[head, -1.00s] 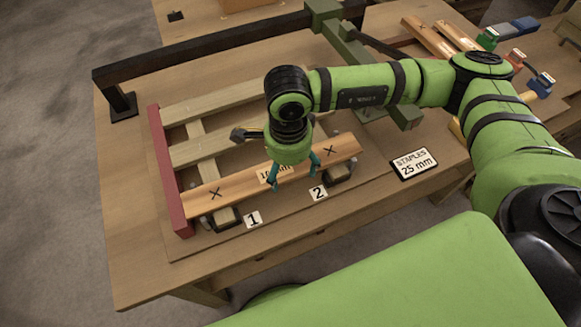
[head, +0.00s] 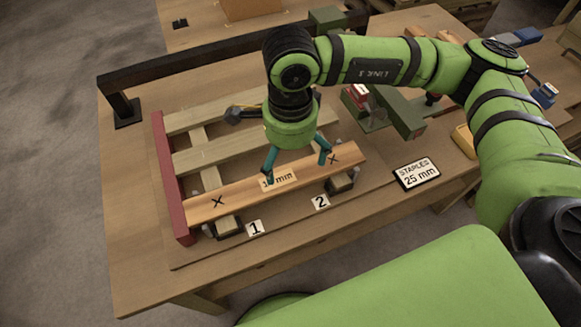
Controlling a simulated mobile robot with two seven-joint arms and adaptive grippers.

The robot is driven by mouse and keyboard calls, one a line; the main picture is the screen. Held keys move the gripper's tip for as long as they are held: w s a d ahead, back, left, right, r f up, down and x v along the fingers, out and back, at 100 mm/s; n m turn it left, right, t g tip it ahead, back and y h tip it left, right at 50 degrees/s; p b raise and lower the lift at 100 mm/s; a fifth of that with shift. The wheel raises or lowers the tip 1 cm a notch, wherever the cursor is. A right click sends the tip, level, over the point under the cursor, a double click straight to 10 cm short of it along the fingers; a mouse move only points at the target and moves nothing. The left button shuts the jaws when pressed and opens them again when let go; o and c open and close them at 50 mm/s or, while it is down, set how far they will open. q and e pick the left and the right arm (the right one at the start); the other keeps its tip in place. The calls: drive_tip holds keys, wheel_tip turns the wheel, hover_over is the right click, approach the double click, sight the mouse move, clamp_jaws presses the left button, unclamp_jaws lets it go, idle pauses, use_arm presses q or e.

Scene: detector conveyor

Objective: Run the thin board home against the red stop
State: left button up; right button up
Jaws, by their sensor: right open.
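The thin board (head: 235,196) is a light plank with two X marks and a partly hidden label ending in "mm" (head: 279,179). It lies along the near side of a pallet frame. Its left end is at the red stop (head: 171,181); I cannot tell whether they touch or a small gap is left. My right gripper (head: 297,168) is open over the board's middle, fingers spread and pointing down, one in front of the label. I cannot tell whether the fingertips touch the board. My left gripper is not in view.
Pale slats (head: 222,150) of the frame lie behind the board. A black rail (head: 205,65) runs along the back. Number cards 1 (head: 255,228) and 2 (head: 321,202) lie in front. A "STAPLES 25 mm" sign (head: 416,174) and a green fixture (head: 400,112) stand to the right.

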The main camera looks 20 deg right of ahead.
drive_tip(key=shift+r, duration=2.2)
